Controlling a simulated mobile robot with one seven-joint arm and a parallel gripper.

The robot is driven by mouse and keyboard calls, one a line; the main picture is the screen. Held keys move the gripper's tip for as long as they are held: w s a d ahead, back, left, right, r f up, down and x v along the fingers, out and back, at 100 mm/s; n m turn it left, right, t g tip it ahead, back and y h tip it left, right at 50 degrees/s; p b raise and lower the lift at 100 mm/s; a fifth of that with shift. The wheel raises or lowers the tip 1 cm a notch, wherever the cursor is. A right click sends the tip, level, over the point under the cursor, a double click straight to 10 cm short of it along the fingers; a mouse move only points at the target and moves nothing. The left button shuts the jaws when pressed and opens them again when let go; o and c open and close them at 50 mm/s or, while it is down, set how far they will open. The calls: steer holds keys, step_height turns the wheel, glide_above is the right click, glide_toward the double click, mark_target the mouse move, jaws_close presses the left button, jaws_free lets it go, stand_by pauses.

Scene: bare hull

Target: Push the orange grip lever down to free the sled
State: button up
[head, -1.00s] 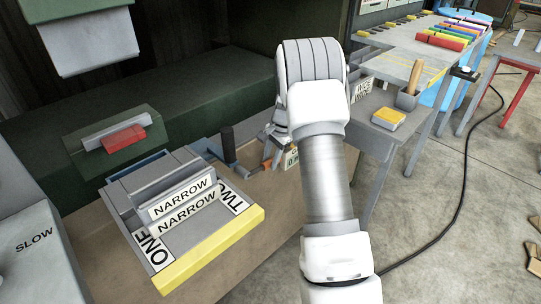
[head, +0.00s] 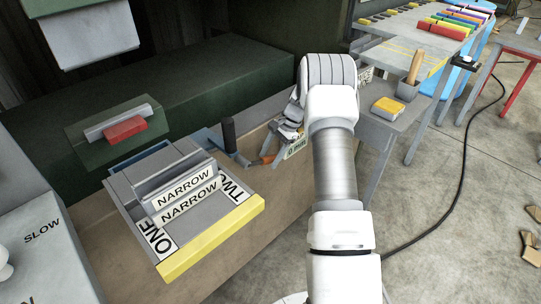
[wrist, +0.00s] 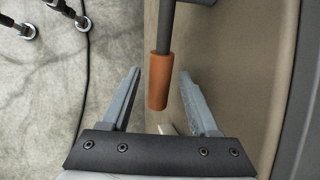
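The orange grip (wrist: 159,82) of the lever hangs on a dark rod in the wrist view, between my gripper's two fingers and apart from both. In the head view the orange grip (head: 269,158) shows small, beside a blue bracket (head: 208,140) with a black post (head: 228,134). My gripper (wrist: 159,74) is open and empty, its fingers on either side of the grip. A grey block with two NARROW labels (head: 176,170) sits on a tray with a yellow front edge (head: 212,238); I cannot tell which part is the sled.
A red block (head: 124,129) on a green panel stands behind the tray. A grey surface marked SLOW (head: 43,233) is at the left. Tables with a yellow block (head: 388,107) and coloured bars (head: 445,28) stand at the right. A black cable (head: 462,170) crosses the open floor.

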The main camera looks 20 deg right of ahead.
steer(key=w+p+v, duration=0.1)
steer(key=p+v, duration=0.2)
steer(key=v, duration=1.4)
steer(key=shift+s+r, duration=0.25)
steer(key=shift+s, duration=0.25)
steer(key=shift+d, duration=0.1)
